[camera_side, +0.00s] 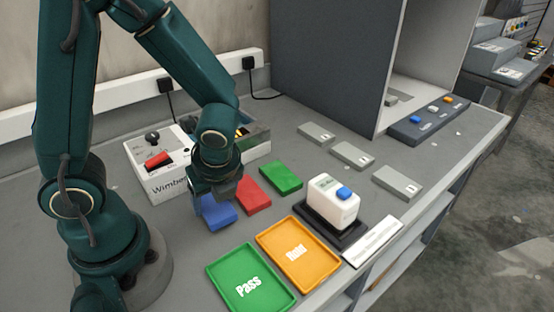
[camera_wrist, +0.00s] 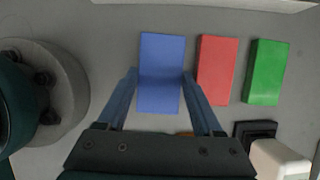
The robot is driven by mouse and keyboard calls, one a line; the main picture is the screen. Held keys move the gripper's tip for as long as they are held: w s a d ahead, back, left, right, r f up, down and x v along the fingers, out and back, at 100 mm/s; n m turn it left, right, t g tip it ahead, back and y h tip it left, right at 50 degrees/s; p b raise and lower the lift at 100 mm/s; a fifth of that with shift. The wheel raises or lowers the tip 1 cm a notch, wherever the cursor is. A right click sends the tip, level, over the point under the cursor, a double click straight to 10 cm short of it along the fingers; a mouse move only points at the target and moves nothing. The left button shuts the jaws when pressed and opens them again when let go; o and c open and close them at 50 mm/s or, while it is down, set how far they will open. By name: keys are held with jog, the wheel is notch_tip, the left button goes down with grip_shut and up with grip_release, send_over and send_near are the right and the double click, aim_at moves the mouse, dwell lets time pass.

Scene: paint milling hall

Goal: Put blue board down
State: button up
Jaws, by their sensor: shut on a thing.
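The blue board (camera_side: 217,213) is a flat rectangular block at the left end of a row of boards on the grey bench. My gripper (camera_side: 215,194) is shut on it from above. In the wrist view, the fingers of my gripper (camera_wrist: 161,84) lie along both long sides of the blue board (camera_wrist: 162,62). The board looks level and at or very close to the bench top; I cannot tell whether it touches. The gripper hides part of its far end in the side view.
A red board (camera_side: 253,195) and a green board (camera_side: 281,177) lie to its right. A green Pass tray (camera_side: 250,299), an orange Hold tray (camera_side: 324,290) and a white device (camera_side: 318,204) on a black base are in front. A white box (camera_side: 157,186) stands behind.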

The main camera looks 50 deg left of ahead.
notch_tip(320, 180, up, 7)
jog(key=shift+r, duration=0.2)
jog(key=shift+a, duration=0.2)
jog(key=w+r+n+g+h, duration=0.2)
jog(key=w+n, duration=0.2)
jog(key=n, duration=0.3)
jog(key=w+r+n+g+h, duration=0.1)
jog(key=w+r+n+g, duration=0.25)
jog(key=n, duration=0.45)
jog(key=m+t+y, duration=0.3)
jog(key=m+t, duration=0.2)
jog(key=m, duration=0.9)
send_over(215, 205)
jog(key=w, duration=0.1)
jog(key=f, duration=0.5)
jog(key=shift+a+f, duration=0.1)
jog(key=shift+a, duration=0.2)
jog(key=shift+s+d+m+t, duration=0.15)
jog(key=shift+s+m+t, duration=0.1)
jog(key=shift+s+m, duration=0.3)
jog(key=shift+d, duration=0.2)
